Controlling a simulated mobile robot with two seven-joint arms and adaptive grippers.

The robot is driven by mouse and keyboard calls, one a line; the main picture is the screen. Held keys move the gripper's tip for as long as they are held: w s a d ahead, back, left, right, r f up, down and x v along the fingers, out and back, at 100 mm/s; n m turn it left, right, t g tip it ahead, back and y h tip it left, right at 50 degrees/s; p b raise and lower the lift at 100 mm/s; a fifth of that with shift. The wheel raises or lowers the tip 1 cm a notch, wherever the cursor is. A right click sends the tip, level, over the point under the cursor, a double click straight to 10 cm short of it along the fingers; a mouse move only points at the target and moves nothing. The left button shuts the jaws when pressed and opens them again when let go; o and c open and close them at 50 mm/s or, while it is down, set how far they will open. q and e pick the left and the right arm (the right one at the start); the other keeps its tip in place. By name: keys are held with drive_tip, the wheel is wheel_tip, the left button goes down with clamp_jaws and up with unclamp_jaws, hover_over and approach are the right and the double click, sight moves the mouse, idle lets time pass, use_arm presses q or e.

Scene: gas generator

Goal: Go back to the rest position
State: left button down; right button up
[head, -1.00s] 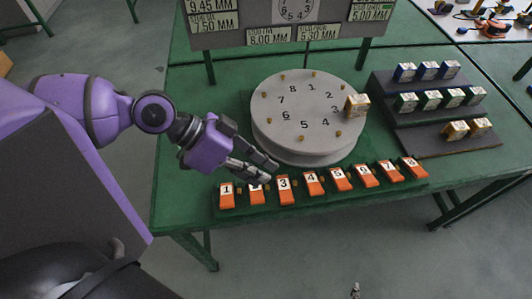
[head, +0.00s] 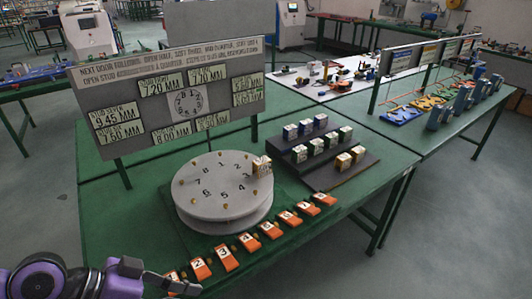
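My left gripper (head: 178,285) is at the bottom left of the head view, beside the low-numbered end of the row of orange numbered blocks (head: 248,241). It is seen side-on and small, so I cannot tell whether its fingers are open or shut. No held object shows at the fingers. The purple wrist partly hides the row's left end. My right gripper is not in view. The grey round dial (head: 222,205), numbered with small brass pegs, stands behind the blocks. One tan cube (head: 262,166) sits at its right rim.
A stepped dark rack (head: 318,160) with several blue, green and tan cubes stands right of the dial. A grey sign board (head: 165,75) rises behind it on posts. Another green table (head: 440,125) with tools lies to the right. Grey floor is open at bottom right.

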use_arm(q)
wheel_tip(320, 180, down, 14)
drive_tip(key=a+f+n+t+y, duration=0.1)
drive_tip(key=a+n+t+y, duration=0.1)
drive_tip(key=n+t, duration=0.3)
drive_tip(key=s+a+f+n+t+y, duration=0.1)
drive_tip(key=s+f+n+y, duration=0.3)
drive_tip(key=s+f, duration=0.7)
wheel_tip(320, 180, down, 2)
drive_tip(key=y, duration=0.2)
drive_tip(key=shift+s+a+y, duration=0.35)
drive_tip(key=shift+y, duration=0.05)
